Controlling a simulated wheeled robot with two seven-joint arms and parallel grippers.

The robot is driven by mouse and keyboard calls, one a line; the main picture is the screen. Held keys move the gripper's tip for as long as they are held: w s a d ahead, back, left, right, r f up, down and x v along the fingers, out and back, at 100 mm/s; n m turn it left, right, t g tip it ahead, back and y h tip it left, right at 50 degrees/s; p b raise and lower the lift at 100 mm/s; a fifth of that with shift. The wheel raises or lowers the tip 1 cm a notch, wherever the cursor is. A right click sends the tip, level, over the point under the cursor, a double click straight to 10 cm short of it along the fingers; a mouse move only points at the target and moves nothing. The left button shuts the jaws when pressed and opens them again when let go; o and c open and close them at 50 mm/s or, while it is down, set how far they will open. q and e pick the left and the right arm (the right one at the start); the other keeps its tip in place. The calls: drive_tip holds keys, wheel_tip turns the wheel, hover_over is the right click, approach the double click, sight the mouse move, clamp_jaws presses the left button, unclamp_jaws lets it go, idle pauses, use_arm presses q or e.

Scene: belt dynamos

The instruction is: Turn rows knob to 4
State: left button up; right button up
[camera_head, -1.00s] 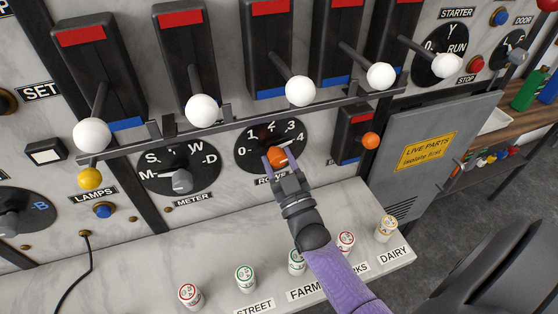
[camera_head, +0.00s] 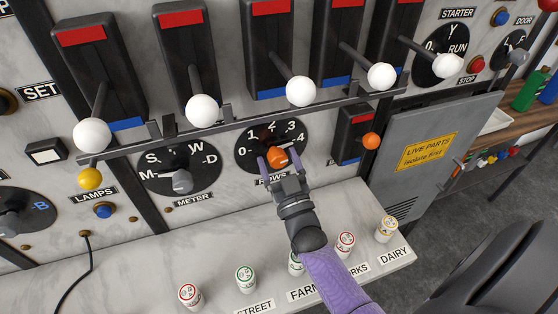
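The rows knob (camera_head: 277,158) is orange and sits on a round black dial (camera_head: 270,135) numbered 0 to 4, above the ROWS label (camera_head: 271,180). The 4 is at the dial's right side. I cannot tell for sure which number the knob points to. My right gripper (camera_head: 278,160) comes up from below, its purple fingers spread on either side of the knob. It looks open, with gaps between fingers and knob. The fingers hide part of the lower dial. My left gripper is not in view.
A horizontal rail (camera_head: 240,124) and white-balled levers (camera_head: 300,91) stand just above the dial. The meter knob (camera_head: 182,181) is to the left and an orange-balled lever (camera_head: 371,141) to the right. Several small jars, including a green-topped one (camera_head: 245,278), stand on the shelf below.

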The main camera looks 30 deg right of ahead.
drive_tip(key=shift+r, duration=0.35)
wheel_tip(320, 180, up, 9)
drive_tip(key=p, duration=0.3)
drive_tip(key=shift+f+p, duration=0.1)
drive_tip(key=shift+p, duration=0.25)
drive_tip(key=shift+r, duration=0.3)
